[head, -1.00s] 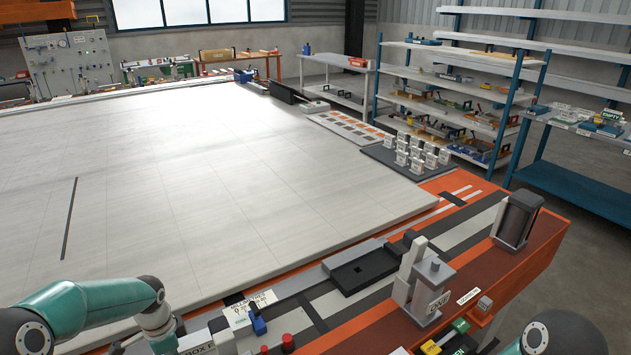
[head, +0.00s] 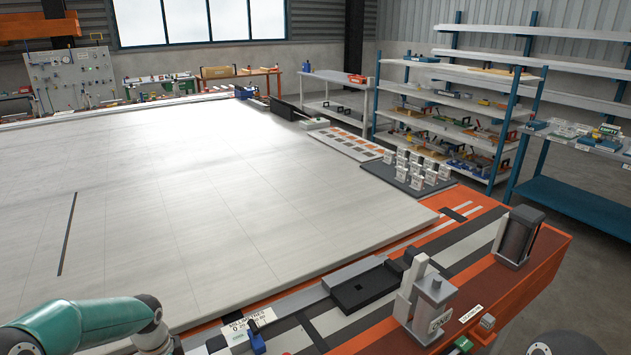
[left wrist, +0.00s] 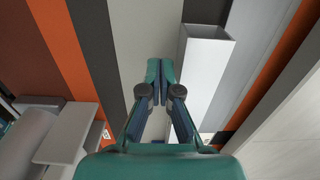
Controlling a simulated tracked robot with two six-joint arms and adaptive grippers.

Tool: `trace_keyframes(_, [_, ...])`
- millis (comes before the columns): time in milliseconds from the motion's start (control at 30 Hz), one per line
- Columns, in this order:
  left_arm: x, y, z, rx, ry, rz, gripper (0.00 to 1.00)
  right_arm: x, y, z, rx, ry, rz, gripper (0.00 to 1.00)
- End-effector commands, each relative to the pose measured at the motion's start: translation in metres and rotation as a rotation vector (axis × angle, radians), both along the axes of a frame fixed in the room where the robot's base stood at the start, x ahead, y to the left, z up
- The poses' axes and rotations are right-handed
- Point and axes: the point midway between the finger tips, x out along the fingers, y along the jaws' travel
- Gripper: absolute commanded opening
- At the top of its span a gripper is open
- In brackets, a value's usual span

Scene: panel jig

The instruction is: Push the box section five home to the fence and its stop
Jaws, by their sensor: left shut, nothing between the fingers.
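My left gripper (left wrist: 154,72) shows in the left wrist view, its two fingers together and empty, over a light grey stripe. A pale grey box section (left wrist: 203,78) lies just right of the fingers, running up and down the picture, one end towards the top; part is hidden behind the right finger. A gap shows between fingertips and section. I cannot tell which numbered section it is, nor clearly make out the fence or stop. In the head view my left arm enters at lower left with its gripper out of frame. My right gripper is not in view.
A large pale panel (head: 180,190) fills the left of the head view. A black block (head: 362,287), a grey clamp-like post (head: 432,297) and a dark upright block (head: 516,236) stand along the striped orange bench. A plate of small white tags (head: 405,179) stands behind.

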Motion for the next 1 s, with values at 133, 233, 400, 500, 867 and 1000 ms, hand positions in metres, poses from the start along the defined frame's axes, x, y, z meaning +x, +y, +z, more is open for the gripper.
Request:
trace_keyframes(133, [-0.005, -0.004, 0.000, -0.001, -0.001, -0.002, 0.00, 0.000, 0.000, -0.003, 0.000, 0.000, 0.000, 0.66])
trace_keyframes(233, [-0.007, -0.005, 0.000, -0.001, 0.001, -0.001, 0.00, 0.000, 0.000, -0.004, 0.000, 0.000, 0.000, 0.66])
trace_keyframes(400, [-0.008, -0.006, 0.004, -0.001, 0.001, -0.001, 0.00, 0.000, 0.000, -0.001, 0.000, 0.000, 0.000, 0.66])
trace_keyframes(500, [-0.008, -0.006, 0.011, -0.001, 0.001, -0.002, 0.00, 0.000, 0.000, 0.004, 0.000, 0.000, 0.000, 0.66])
trace_keyframes(867, [-0.008, -0.006, 0.040, -0.001, 0.001, -0.002, 0.00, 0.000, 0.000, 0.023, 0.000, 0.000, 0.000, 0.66])
trace_keyframes(1000, [-0.008, -0.006, 0.051, -0.001, 0.001, -0.002, 0.00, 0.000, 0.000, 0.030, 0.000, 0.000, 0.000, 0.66])
